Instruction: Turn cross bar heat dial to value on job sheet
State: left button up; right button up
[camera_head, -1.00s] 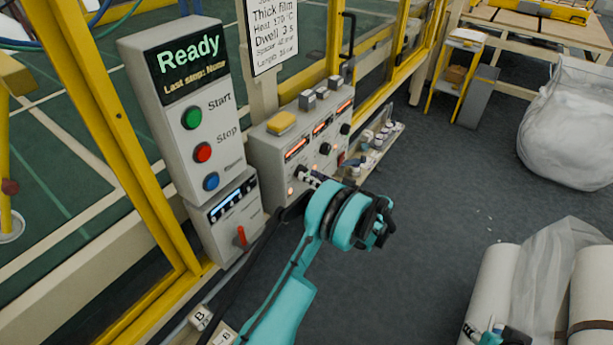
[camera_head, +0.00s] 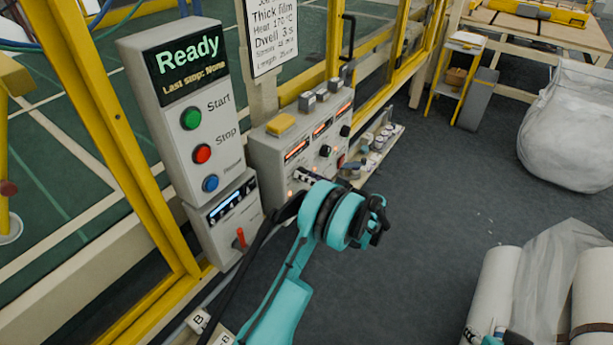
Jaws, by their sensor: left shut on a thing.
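The control box (camera_head: 268,150) stands against the yellow frame, with red lit displays and black dials in a row. The job sheet (camera_head: 273,38) above it reads "Thick film", heat apparently 170 °C, and dwell 3 s. My left gripper (camera_head: 304,178) reaches the lower near end of the box front and is shut on a dial there. The gripper and wrist hide most of that dial, so its pointer cannot be read. Two other black dials, a middle one (camera_head: 325,151) and a far one (camera_head: 345,131), are uncovered. A small part of my right arm shows at the bottom right edge.
The Start/Stop box (camera_head: 180,110) reads "Ready" and stands left of the control box. A lower box with a red lever (camera_head: 239,238) is below it. A shelf with small items (camera_head: 372,150) lies beyond my left wrist. White rolls (camera_head: 495,285) lie bottom right.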

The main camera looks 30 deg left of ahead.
pick_arm(q)
jog(key=shift+s+n+b, duration=0.1)
jog(key=shift+n+b, duration=0.75)
jog(key=shift+n, duration=2.35)
jog(key=o, duration=1.2)
jog(key=shift+c, duration=0.2)
jog(key=s+d, duration=0.1)
jog(key=d, duration=1.1)
